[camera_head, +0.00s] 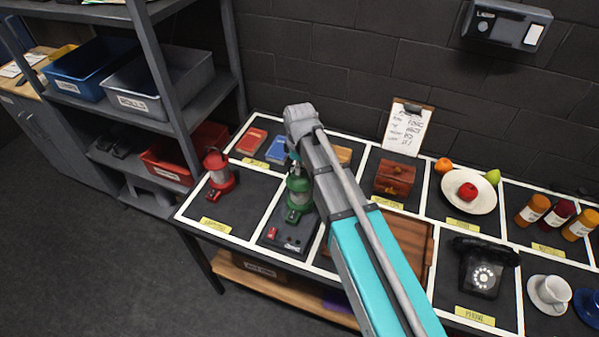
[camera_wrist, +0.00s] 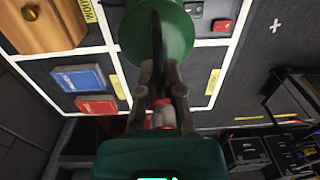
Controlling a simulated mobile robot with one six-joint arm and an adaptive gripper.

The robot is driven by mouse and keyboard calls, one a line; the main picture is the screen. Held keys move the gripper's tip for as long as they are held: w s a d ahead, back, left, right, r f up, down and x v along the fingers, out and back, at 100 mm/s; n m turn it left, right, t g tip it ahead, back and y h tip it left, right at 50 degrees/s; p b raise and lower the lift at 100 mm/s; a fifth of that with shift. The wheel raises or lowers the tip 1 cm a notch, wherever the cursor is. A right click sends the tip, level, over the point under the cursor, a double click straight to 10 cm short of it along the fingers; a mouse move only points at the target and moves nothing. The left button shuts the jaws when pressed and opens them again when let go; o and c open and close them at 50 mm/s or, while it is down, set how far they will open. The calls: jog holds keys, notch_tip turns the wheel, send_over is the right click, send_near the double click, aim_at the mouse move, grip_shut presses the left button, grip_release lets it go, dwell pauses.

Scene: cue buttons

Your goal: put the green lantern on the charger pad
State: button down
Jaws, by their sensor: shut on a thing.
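The green lantern (camera_head: 299,191) hangs or stands upright at the dark charger pad (camera_head: 286,238), which has a red button on its front part. I cannot tell whether the lantern's base touches the pad. My gripper is shut on the lantern's top; in the head view it is mostly hidden behind my arm. In the wrist view my gripper's fingers (camera_wrist: 162,85) close on the lantern, whose green round body (camera_wrist: 178,35) fills the top middle. Part of the charger pad (camera_wrist: 205,28) shows beyond it.
A red lantern (camera_head: 219,175) stands just left in its own cell. Red and blue boxes (camera_head: 251,141) lie behind. A shelf (camera_head: 176,110) with bins rises at left. A wooden box (camera_head: 394,178), fruit plate (camera_head: 468,190) and black phone (camera_head: 484,266) are to the right.

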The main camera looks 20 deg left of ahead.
jog(key=shift+f, duration=0.15)
jog(key=c, duration=0.8)
grip_release()
notch_tip(320, 180, up, 12)
jog(key=p, duration=1.2)
jog(key=shift+w, duration=0.1)
jog(key=shift+d, duration=0.15)
dwell(0.5)
jog(key=s+d+m, duration=0.2)
jog(key=d+m, duration=0.3)
jog(key=d, duration=0.7)
jog(key=s+d+m, duration=0.2)
jog(key=d+m, duration=0.4)
jog(key=d, duration=0.6)
jog(key=s+d+m, duration=0.2)
jog(key=d+m, duration=0.4)
jog(key=d, duration=0.6)
jog(key=shift+d, duration=0.2)
